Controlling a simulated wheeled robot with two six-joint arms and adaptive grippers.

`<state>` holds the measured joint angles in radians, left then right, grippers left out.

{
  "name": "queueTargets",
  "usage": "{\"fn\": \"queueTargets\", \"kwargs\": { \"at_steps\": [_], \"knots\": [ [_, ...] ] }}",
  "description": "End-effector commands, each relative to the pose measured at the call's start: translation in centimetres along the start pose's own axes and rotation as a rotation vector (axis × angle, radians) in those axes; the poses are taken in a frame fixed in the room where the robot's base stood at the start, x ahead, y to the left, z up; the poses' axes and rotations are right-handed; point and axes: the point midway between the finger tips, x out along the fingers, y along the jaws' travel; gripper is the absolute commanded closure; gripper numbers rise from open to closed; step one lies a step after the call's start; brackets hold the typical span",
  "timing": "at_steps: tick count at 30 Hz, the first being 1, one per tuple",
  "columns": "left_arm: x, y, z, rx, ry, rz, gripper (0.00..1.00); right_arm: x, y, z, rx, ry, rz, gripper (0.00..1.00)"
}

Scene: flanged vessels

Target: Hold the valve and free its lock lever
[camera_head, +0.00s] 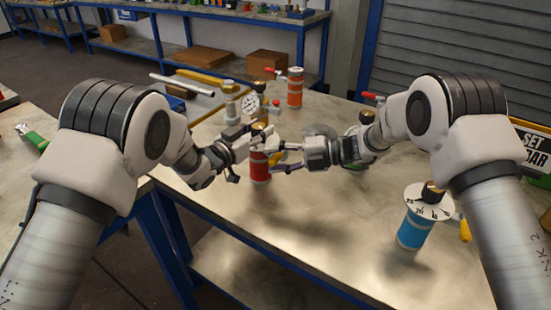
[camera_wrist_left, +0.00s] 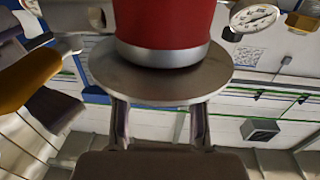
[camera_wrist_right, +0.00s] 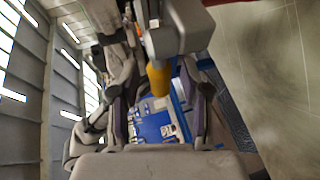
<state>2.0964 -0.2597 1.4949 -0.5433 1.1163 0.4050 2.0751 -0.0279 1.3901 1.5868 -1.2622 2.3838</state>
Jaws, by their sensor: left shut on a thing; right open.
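The valve is a red cylinder (camera_head: 260,166) with a brass knob (camera_head: 260,128) on top, standing over the metal table. In the left wrist view its red body (camera_wrist_left: 165,20) sits against a grey round flange (camera_wrist_left: 155,85). My left gripper (camera_head: 247,143) is shut on the valve at this flange. My right gripper (camera_head: 282,157) is open on the valve's right side. In the right wrist view a yellow lever (camera_wrist_right: 158,78) lies between its spread fingers, and I see no grip on it. The fingers hide part of the valve in the head view.
An orange vessel (camera_head: 295,90) with a red handle stands behind. A pressure gauge (camera_head: 251,104) is behind the valve. A blue vessel (camera_head: 412,232) with a numbered white disc stands at the right. The table (camera_head: 310,240) is clear in front.

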Motion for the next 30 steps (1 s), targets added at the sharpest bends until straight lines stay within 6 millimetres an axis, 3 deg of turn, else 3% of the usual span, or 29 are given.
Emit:
{"fn": "queueTargets", "kwargs": {
  "at_steps": [7, 8, 10, 12, 20, 30],
  "knots": [
    [0.0, 0.0, 0.0, 0.0, 0.0, -0.001, 1.0, 0.3, 0.0, 0.0, 0.0, 0.0, 0.0, 0.54],
    [0.0, 0.0, 0.0, 0.0, 0.0, -0.001, 1.0, 0.2, 0.0, 0.0, 0.0, 0.0, 0.0, 0.57],
    [0.0, 0.0, 0.0, 0.0, 0.0, 0.0, 1.0, 0.2, 0.0, 0.0, 0.0, 0.0, 0.0, 0.82],
    [0.0, 0.0, 0.0, 0.0, 0.0, 0.0, 1.0, 0.2, 0.0, 0.0, 0.0, 0.0, 0.0, 1.0],
    [0.0, 0.0, 0.0, 0.0, 0.0, 0.0, 1.0, 0.2, -0.1, 0.0, -0.006, 0.025, -0.002, 1.0],
    [0.0, 0.1, 0.0, 0.0, 0.001, 0.001, 1.0, -1.2, -0.4, -0.2, -0.083, 0.32, -0.03, 1.0]
  ]
}}
